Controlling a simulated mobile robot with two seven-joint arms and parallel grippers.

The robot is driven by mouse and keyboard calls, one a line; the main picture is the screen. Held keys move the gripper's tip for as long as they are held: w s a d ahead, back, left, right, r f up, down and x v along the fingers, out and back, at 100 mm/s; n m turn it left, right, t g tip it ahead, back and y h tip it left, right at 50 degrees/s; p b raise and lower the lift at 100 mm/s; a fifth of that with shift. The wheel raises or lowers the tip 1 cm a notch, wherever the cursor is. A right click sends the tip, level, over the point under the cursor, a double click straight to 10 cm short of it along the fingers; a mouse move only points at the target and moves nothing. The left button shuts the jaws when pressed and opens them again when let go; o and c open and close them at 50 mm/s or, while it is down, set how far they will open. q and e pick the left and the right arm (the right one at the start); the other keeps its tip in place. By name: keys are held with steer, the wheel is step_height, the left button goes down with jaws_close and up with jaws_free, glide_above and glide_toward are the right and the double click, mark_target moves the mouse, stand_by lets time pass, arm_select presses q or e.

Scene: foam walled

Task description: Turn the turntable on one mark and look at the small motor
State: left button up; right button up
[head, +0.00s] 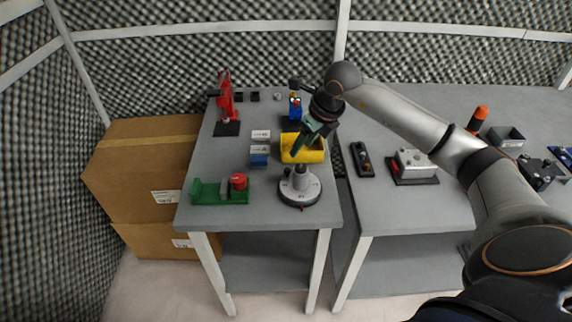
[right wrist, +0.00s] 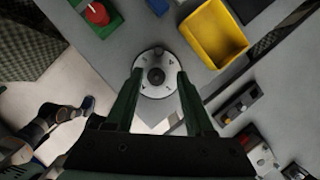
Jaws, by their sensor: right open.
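The turntable (head: 300,190) is a round grey disc with small dark marks and a red spot at its front rim. It stands near the front right edge of the left table. A grey upright piece with a darker top stands at its centre; I cannot tell whether this is the small motor. In the right wrist view the turntable (right wrist: 157,90) lies beyond and between my fingertips. My right gripper (head: 298,150) points down above it, with its green fingers apart and empty. It also shows in the right wrist view (right wrist: 159,73). My left gripper does not show in the head view.
A yellow bin (head: 315,152) stands right behind the turntable. A red press (head: 226,100) stands farther back. A gap separates the right table (head: 400,210).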

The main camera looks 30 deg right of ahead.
mark_target(288, 169)
steer(key=x, duration=1.1)
steer(key=shift+w+a+f+p, duration=0.1)
steer(key=shift+f+p, duration=0.05)
steer(key=shift+p, duration=0.25)
jaws_close()
